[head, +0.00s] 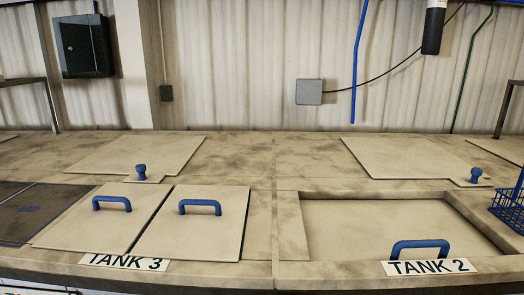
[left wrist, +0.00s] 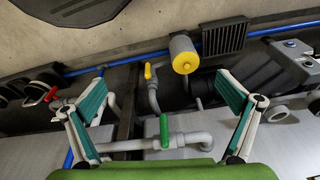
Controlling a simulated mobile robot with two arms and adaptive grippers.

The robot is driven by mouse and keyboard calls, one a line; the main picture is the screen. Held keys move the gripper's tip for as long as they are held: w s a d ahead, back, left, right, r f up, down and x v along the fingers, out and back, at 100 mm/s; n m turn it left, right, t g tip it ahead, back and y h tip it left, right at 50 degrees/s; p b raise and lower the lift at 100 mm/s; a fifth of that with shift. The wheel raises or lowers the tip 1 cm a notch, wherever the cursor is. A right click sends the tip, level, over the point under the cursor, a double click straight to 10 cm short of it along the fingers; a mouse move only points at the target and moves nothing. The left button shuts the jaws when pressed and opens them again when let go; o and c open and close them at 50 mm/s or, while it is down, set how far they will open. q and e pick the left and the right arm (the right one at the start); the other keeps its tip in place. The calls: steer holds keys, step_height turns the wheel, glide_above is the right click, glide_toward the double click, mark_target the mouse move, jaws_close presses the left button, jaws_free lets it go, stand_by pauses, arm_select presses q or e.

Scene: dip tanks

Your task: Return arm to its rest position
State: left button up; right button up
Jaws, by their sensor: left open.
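My left gripper (left wrist: 165,115) shows in the left wrist view with its two teal-padded fingers spread wide apart and nothing between them. Behind it are grey pipes with a green-handled valve (left wrist: 164,130) and a yellow-handled valve (left wrist: 147,71). Neither of my arms shows in the head view. My right gripper is in no view.
The head view shows the tank counter with two closed Tank 3 lids (head: 105,218) with blue handles. The recessed Tank 2 opening (head: 375,228) has a blue handle at its front. A blue wire basket (head: 508,210) stands at the right edge.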

arm_select(q)
steer(key=s+a+f+g, duration=0.1)
steer(key=s+a+f, duration=0.2)
steer(key=s+f, duration=1.5)
steer(key=shift+f, duration=0.15)
steer(key=shift+a, duration=0.1)
